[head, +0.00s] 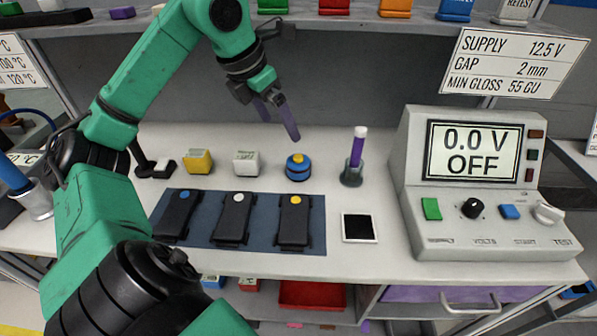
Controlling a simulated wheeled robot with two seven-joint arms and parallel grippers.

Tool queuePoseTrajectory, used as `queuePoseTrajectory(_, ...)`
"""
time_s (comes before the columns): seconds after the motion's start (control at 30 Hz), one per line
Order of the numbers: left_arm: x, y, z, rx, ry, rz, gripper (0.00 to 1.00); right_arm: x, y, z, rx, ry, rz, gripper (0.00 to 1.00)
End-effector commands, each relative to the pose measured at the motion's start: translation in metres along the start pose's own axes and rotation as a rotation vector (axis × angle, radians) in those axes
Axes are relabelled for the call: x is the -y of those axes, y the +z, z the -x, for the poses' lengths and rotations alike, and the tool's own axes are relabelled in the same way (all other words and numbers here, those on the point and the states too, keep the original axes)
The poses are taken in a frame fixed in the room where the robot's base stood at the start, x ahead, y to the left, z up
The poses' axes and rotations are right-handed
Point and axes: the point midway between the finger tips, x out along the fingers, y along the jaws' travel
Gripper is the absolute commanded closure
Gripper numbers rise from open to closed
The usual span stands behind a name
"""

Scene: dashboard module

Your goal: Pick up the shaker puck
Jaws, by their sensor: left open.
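A small round blue puck with a dark band and a yellow top (298,169), which looks like the shaker puck, stands upright on the white bench behind the dark mat. My left gripper (280,128) hangs above and slightly left of it, with its purple fingers apart and nothing between them. The fingers are clear of the puck. My right gripper is out of view.
Three black modules lie on the blue mat (265,235) in front. A tester (480,170) reads 0.0 V OFF. A shelf runs above.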

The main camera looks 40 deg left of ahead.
Motion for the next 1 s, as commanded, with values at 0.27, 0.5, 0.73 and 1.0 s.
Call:
queuePoseTrajectory(0.27, 0.001, -0.002, -0.052, -0.004, -0.007, 0.000, 0.00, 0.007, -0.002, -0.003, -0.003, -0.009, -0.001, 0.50)
queuePoseTrajectory(0.5, 0.000, -0.001, -0.096, -0.001, -0.002, 0.001, 0.00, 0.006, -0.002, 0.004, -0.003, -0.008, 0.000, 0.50)
queuePoseTrajectory(0.73, 0.000, 0.001, -0.136, -0.001, -0.005, 0.001, 0.00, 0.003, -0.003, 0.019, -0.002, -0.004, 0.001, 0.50)
queuePoseTrajectory(1.0, -0.001, 0.000, -0.149, 0.000, 0.000, 0.000, 0.00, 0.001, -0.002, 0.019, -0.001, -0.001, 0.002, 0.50)
